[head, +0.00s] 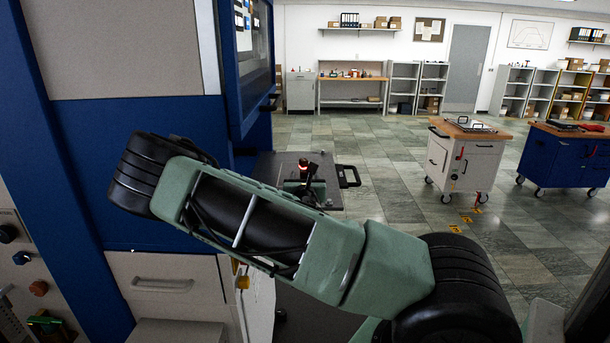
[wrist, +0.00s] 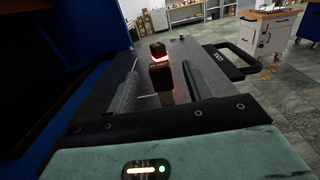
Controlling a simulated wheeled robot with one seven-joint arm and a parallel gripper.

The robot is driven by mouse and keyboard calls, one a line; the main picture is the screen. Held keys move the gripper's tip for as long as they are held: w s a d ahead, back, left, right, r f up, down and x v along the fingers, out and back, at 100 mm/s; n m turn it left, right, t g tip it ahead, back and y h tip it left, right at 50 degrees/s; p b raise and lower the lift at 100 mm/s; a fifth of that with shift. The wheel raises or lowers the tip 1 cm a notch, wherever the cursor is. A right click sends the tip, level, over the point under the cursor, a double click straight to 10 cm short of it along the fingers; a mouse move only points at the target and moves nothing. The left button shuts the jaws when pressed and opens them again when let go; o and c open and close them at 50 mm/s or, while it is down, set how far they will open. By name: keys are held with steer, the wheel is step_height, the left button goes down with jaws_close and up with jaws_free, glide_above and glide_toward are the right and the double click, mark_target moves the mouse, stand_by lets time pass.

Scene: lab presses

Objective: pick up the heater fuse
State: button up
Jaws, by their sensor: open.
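A small dark reddish-brown block (wrist: 158,50) with a bright red glow at its base stands over the dark grey platform in the wrist view. A second brown-topped dark piece (wrist: 160,76) shows nearer, in line with it. I cannot tell for sure which of these is the heater fuse, or whether they are one part. My gripper (wrist: 161,66) is open, with one finger to the left and one to the right of the nearer piece, apart from it. In the head view the glowing block (head: 303,165) stands just beyond my gripper (head: 304,186), whose fingers are partly hidden by my arm.
The dark platform (wrist: 222,95) juts from the blue machine (head: 180,122) and has a black handle (head: 349,176) at its right edge. A white cart (head: 462,160) and a blue cart (head: 568,158) stand to the right. The tiled floor between is clear.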

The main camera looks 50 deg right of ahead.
steer(key=shift+x, duration=1.05)
steer(key=c, duration=1.1)
